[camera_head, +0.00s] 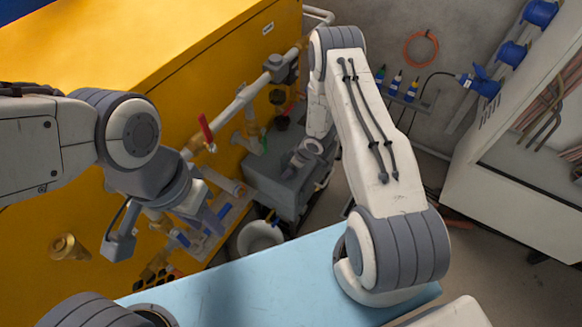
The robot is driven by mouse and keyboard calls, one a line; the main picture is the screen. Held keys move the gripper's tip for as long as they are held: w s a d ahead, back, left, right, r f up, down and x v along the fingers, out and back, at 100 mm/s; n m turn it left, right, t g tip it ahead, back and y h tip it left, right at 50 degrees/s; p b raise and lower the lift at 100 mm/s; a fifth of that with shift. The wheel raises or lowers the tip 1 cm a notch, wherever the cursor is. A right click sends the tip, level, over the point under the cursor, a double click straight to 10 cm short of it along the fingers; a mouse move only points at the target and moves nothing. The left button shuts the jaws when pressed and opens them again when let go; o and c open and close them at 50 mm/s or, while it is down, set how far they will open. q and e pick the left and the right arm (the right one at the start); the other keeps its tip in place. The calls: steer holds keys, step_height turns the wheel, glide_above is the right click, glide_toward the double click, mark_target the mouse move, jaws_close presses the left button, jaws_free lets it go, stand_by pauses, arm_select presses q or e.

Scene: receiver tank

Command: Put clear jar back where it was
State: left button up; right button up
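I cannot make out a clear jar in this view. My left gripper (166,234) hangs in front of the yellow housing at left, above a small shelf of fittings. Its two fingers are spread wide with nothing seen between them. My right arm rises in the middle and bends away and down toward a grey box. Its far end is small and partly hidden by the arm, so I cannot tell the state of the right gripper.
The yellow housing (150,60) fills the left, with pipes and a red-handled valve (207,131). A grey tank-like box (277,180) and a white bucket (260,238) stand beside it. Small bottles (395,85) line the back wall. A white cabinet (500,195) stands at right, with open floor before it.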

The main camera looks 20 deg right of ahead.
steer(key=o, duration=0.3)
steer(key=shift+o, duration=0.2)
steer(key=shift+r, duration=0.1)
steer(key=p+v, duration=0.2)
steer(key=v, duration=1)
steer(key=s+a+r+h, duration=0.2)
steer(key=a+r, duration=0.3)
steer(key=r, duration=0.5)
steer(key=s+a+r+h, duration=0.1)
steer(key=s+a+r, duration=0.1)
steer(key=a+r, duration=0.5)
steer(key=s+a+r+g, duration=0.1)
steer(key=s+a+r, duration=0.1)
steer(key=s+r, duration=0.2)
steer(key=s+a+r+g, duration=0.1)
steer(key=s+a+r, duration=0.1)
steer(key=s, duration=0.8)
steer(key=s+a+r+g+y, duration=0.1)
steer(key=s+a+r, duration=0.1)
steer(key=s+r, duration=0.3)
steer(key=s, duration=0.2)
steer(key=shift+s+a+r+g, duration=0.3)
steer(key=shift+a+r, duration=0.05)
